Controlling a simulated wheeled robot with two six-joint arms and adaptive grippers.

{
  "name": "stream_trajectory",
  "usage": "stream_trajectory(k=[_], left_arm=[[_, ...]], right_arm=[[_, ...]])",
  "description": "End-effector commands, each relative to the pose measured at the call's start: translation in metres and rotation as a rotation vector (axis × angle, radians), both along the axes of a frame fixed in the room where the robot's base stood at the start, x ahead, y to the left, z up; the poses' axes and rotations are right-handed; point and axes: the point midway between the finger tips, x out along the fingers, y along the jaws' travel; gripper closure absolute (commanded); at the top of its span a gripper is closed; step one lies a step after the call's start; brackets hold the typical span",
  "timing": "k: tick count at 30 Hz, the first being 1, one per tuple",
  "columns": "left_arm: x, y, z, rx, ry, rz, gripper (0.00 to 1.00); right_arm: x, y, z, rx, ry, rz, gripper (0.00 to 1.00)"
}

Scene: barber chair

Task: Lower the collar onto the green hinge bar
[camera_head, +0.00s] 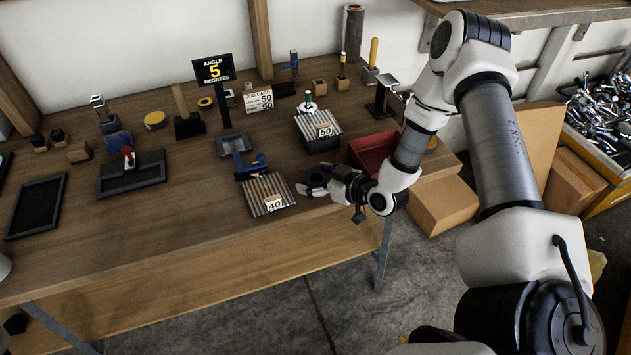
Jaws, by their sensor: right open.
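A small upright piece with a green part (308,97) stands on the ridged block labelled 50 (320,130); it is the only clear green I see, and I cannot tell whether it is the hinge bar. My right gripper (313,184) is open at the table's front edge, just right of the ridged block labelled 40 (262,190). A small dark purplish ring-like piece (315,178) shows by its fingertips; I cannot tell whether it is the collar or whether the fingers touch it. My left gripper is out of view.
A blue fixture (250,167) stands behind the 40 block. A red bin (373,152) is behind my right gripper. The "Angle 5 degrees" sign (213,70) stands farther back. Dark trays (37,206) lie left. The table's front middle is clear. Cardboard boxes (442,203) are right.

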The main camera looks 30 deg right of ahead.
Motion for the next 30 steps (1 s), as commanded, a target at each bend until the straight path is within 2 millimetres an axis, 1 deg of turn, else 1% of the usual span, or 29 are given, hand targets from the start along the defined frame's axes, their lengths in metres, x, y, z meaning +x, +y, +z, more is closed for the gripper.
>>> stream_trajectory(k=[5, 6, 8, 9, 11, 12, 23, 26, 30], left_arm=[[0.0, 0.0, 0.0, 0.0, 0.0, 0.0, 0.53], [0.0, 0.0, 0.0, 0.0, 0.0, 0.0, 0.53], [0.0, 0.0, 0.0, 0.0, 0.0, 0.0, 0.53], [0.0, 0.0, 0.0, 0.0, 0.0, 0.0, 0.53], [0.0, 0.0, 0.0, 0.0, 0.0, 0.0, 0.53], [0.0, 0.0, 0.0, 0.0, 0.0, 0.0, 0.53], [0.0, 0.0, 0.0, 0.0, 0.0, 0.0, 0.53], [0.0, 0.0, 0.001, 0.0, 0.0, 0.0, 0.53], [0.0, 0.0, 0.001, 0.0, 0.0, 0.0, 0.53]], right_arm=[[0.001, 0.0, 0.0, 0.002, 0.001, -0.001, 0.17], [0.001, 0.0, 0.0, 0.001, 0.0, 0.0, 0.2], [0.001, 0.0, 0.0, 0.001, 0.0, 0.0, 0.41], [0.001, 0.0, 0.0, 0.001, 0.0, 0.0, 0.56], [0.001, 0.0, 0.0, 0.001, 0.0, 0.0, 0.77], [0.001, 0.0, 0.0, 0.001, 0.0, 0.0, 0.81], [0.001, 0.0, 0.002, 0.001, 0.0, 0.0, 0.81], [0.001, 0.0, 0.009, 0.001, 0.0, -0.002, 0.81], [0.001, 0.0, 0.025, 0.002, -0.002, -0.002, 0.81]])
